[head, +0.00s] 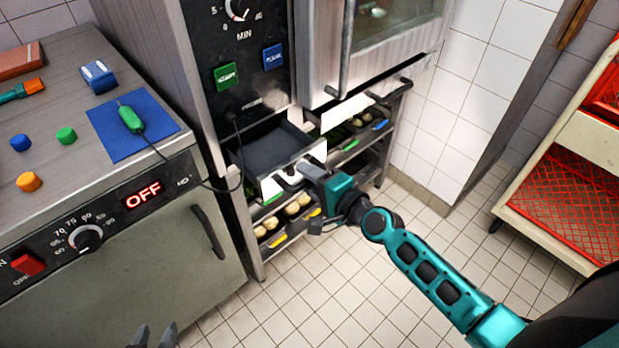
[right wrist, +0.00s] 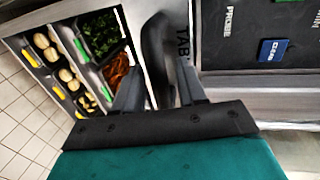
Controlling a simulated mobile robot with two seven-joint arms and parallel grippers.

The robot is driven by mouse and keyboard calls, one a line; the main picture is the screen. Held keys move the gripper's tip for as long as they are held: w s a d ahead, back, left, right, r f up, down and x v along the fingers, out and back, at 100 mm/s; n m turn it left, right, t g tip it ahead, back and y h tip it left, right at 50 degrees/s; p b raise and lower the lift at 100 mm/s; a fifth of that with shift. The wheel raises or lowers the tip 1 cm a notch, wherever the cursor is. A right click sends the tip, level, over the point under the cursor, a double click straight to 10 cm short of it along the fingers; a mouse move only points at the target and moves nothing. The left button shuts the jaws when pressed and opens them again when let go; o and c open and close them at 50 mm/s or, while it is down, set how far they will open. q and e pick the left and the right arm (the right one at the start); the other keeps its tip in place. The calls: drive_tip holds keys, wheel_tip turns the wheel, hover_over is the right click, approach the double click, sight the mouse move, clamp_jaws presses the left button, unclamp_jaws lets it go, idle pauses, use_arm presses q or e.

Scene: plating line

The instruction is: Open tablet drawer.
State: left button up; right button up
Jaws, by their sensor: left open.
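The tablet drawer (head: 268,146) sits below the oven's control panel in the head view. It is pulled out, and its dark grey inside shows no object that I can make out. My right gripper (head: 290,175) is at the drawer's front. In the right wrist view its two fingers (right wrist: 160,92) lie on either side of the dark drawer handle (right wrist: 158,45), shut on it. Part of a "TAB" label shows beside the handle. My left gripper (head: 152,338) is open and empty at the bottom edge of the head view, away from the drawer.
A rack (head: 262,262) with trays of food stands under the drawer. A steel counter unit (head: 120,255) with an "OFF" display is at left, with a green probe (head: 130,119) on a blue mat (head: 160,125). A cable hangs beside the drawer. The tiled floor in front is clear.

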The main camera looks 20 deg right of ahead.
drive_tip(key=v, duration=1.3)
drive_tip(key=shift+b, duration=0.3)
drive_tip(key=s+a+f+n+g+h+p, duration=0.1)
drive_tip(key=s+a+f+n+g, duration=0.1)
drive_tip(key=n, duration=0.6)
drive_tip(key=s+a+f+n+g+h, duration=0.1)
drive_tip(key=s+a+f+n+h, duration=0.1)
drive_tip(key=f+n, duration=0.5)
drive_tip(key=shift+s+a+f+n+g+p, duration=0.35)
drive_tip(key=shift+s+a+n, duration=0.2)
drive_tip(key=shift+s+n, duration=0.4)
drive_tip(key=shift+s, duration=0.1)
